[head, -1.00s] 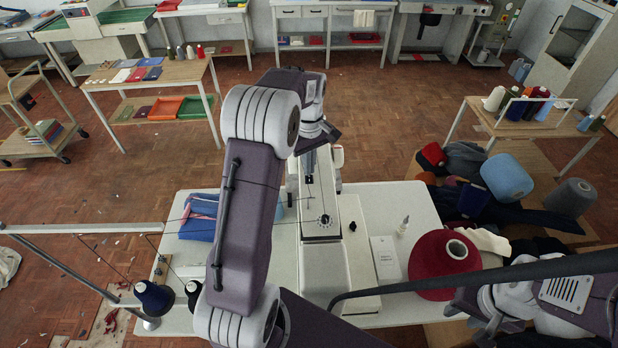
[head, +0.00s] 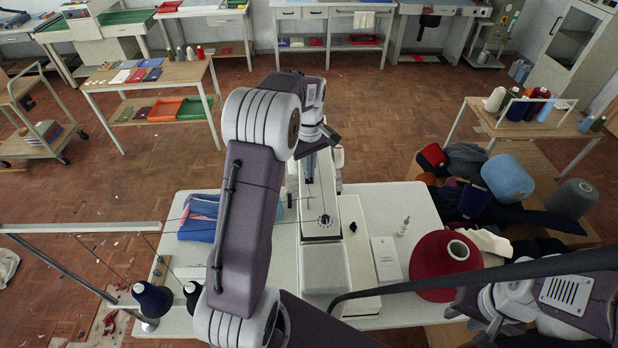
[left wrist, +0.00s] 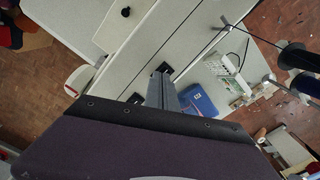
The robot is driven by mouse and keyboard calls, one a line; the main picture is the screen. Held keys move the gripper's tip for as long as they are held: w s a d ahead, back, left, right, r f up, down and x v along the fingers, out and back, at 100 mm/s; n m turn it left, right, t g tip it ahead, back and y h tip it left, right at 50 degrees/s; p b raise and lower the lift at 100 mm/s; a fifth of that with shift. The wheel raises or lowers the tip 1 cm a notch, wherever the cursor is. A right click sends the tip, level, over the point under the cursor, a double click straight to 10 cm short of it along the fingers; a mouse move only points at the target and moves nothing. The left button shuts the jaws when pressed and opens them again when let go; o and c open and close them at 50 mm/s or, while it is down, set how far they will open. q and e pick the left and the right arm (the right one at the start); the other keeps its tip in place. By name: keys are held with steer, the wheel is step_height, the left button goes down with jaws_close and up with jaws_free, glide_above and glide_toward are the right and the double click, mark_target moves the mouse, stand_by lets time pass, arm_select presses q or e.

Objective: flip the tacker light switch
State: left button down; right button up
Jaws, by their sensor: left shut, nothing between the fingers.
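The tacker (head: 325,268) is a pale sewing machine on a light table in the middle of the head view. My left gripper (head: 309,180) is shut and empty, pointing down over the far part of the machine. In the left wrist view, the shut fingers (left wrist: 162,80) reach a small black fitting (left wrist: 166,69) on the pale machine body, which may be the light switch. The fingers partly cover it, so I cannot tell whether they touch it or which way it is set. My right arm shows at the lower right of the head view, but its gripper cannot be made out.
Dark spools (head: 153,298) stand at the front left under a thread-stand bar (head: 80,228).

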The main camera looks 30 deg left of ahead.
arm_select(q)
steer(key=shift+f, duration=0.2)
steer(key=shift+s+r, duration=0.1)
steer(key=shift+r, duration=0.05)
step_height(320, 180, up, 7)
steer(key=p, duration=0.7)
